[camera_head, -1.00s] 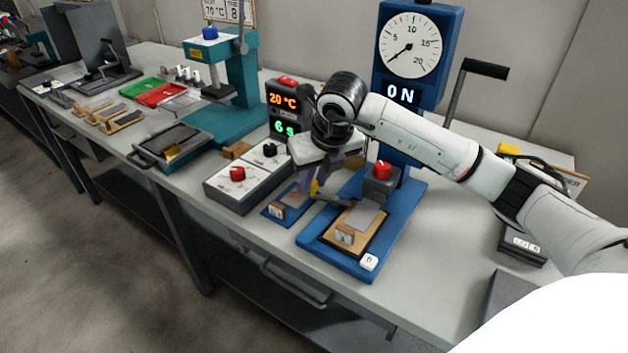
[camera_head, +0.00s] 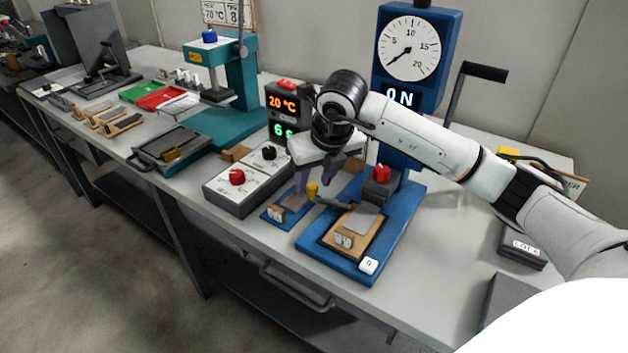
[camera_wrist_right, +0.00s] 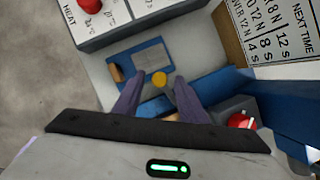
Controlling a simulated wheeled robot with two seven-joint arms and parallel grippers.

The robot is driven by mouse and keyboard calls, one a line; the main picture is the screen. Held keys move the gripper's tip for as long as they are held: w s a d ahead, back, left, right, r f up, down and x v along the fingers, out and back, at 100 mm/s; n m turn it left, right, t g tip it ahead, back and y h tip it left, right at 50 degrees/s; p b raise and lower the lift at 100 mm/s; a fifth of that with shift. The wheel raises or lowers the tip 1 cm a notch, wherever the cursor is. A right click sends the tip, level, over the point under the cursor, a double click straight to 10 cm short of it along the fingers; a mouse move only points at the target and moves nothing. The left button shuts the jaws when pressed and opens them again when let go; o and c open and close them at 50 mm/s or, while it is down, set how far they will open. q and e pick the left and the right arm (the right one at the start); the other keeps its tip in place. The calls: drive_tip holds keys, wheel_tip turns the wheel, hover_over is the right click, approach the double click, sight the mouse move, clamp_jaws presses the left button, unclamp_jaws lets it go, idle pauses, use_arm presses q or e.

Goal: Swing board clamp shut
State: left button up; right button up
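The board clamp's lever (camera_head: 331,203) with its yellow knob (camera_head: 312,190) reaches out over the left side of the blue test stand (camera_head: 345,268). A tan board with a grey plate (camera_head: 366,219) lies on the stand, near the lever's other end. My right gripper (camera_head: 314,186) points down at the knob. In the right wrist view, its two purple fingers (camera_wrist_right: 159,84) are apart and the yellow knob (camera_wrist_right: 159,79) shows between the tips, with gaps on both sides. Whether the knob is at fingertip depth is hard to tell. My left gripper is out of view.
A red-topped block (camera_head: 382,180) stands on the blue stand behind the board. A small blue plate (camera_head: 286,211) lies left of the stand, beside the grey control box (camera_head: 236,192) with red and black knobs. A dial post (camera_head: 409,50) rises behind.

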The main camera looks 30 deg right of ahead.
drive_tip(key=v, duration=0.9)
drive_tip(key=shift+r, duration=0.25)
drive_tip(key=shift+s, duration=0.1)
